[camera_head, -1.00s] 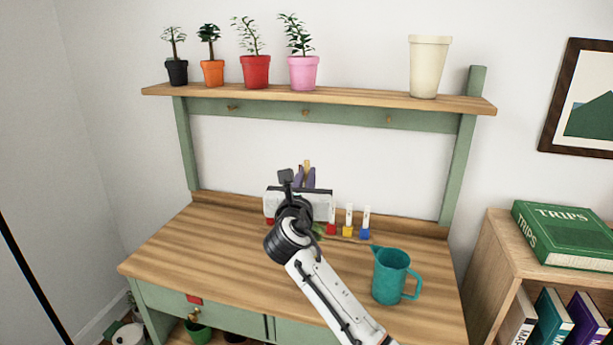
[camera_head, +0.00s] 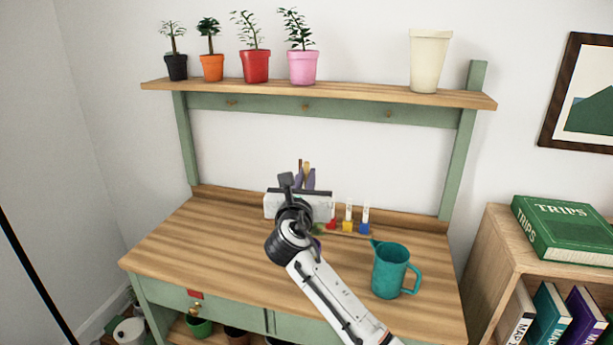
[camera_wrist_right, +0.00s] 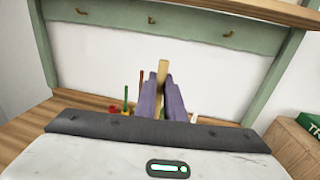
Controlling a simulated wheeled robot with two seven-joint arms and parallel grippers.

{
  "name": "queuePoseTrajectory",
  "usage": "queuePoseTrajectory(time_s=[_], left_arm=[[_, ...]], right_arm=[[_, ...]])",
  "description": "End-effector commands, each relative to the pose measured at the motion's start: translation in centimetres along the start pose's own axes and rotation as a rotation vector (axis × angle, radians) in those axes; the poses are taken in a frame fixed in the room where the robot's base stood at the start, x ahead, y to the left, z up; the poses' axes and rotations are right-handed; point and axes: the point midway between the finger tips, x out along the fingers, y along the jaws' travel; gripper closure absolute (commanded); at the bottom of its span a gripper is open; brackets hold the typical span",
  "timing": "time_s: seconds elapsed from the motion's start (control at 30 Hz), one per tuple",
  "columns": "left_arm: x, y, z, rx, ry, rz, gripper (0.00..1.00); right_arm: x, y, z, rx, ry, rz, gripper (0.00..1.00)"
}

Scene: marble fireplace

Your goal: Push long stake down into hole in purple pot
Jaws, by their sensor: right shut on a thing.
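My right gripper (camera_head: 306,180) is above the back of the workbench, its two purple fingers upright. In the right wrist view the fingers (camera_wrist_right: 163,100) are shut on a light wooden stake (camera_wrist_right: 162,72), whose upper end sticks out between them. The stake's top (camera_head: 307,167) also shows in the head view. Its lower end is hidden by the gripper body. A small purple patch (camera_head: 317,243) shows beside my right wrist; it may be part of the purple pot, which is otherwise hidden behind my arm. My left gripper is not in view.
A teal jug (camera_head: 391,270) stands right of my arm. Small red, yellow (camera_head: 348,225) and blue (camera_head: 365,227) items stand near the bench's back edge. A thin brown stick (camera_wrist_right: 141,88) is left of the fingers. Potted plants line the shelf (camera_head: 350,91). The bench's left side is clear.

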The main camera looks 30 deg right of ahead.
Motion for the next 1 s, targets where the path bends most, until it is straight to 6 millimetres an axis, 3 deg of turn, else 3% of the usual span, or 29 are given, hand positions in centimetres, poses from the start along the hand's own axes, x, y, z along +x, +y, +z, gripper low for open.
queuePoseTrajectory(time_s=[1.0], left_arm=[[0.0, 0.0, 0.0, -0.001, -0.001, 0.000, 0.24]], right_arm=[[0.0, 0.0, -2.0, -0.003, 0.005, -0.001, 1.00]])
